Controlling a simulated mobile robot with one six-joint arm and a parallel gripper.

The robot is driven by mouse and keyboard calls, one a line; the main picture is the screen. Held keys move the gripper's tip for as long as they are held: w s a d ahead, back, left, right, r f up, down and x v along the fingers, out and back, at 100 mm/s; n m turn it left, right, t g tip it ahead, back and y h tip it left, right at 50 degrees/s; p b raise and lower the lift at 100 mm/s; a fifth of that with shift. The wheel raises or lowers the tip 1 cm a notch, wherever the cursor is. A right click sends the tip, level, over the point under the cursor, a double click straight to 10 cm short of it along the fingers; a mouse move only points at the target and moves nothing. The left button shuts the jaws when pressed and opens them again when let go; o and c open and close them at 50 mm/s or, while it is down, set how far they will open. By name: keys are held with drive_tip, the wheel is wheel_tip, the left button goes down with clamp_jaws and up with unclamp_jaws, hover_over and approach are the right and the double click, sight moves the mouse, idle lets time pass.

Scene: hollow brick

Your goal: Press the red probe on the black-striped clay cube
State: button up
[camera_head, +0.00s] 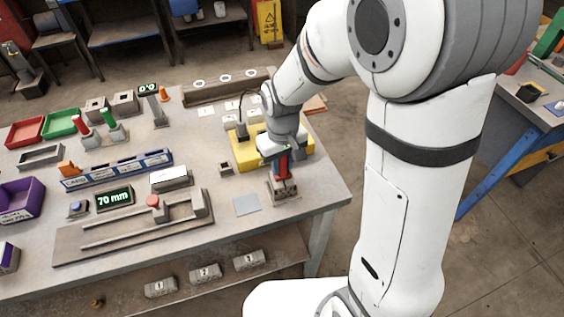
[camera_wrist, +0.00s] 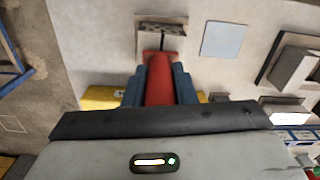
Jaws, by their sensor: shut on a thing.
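My gripper (camera_head: 284,158) is shut on a red probe (camera_head: 284,169), near the right end of the workbench. In the wrist view, the red probe (camera_wrist: 159,82) lies between my blue-grey fingers (camera_wrist: 158,72). Just beyond the probe's end is a grey block (camera_wrist: 152,43) with a dark slot; in the head view this block (camera_head: 285,193) sits under the probe. I cannot tell whether they touch. No black stripe can be made out on any cube. A small cube with a dark top (camera_head: 225,170) stands left of the gripper.
A yellow block (camera_head: 245,155) stands behind my gripper. A grey plate (camera_head: 247,205) lies left of the slotted block. A slide rail (camera_head: 125,229), a "70 mm" display (camera_head: 114,199) and red (camera_head: 25,132) and green (camera_head: 63,122) trays fill the bench's left.

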idle(0.4)
drive_tip(key=shift+r+p, duration=2.55)
drive_tip(key=shift+r, duration=1)
drive_tip(key=shift+f, duration=0.1)
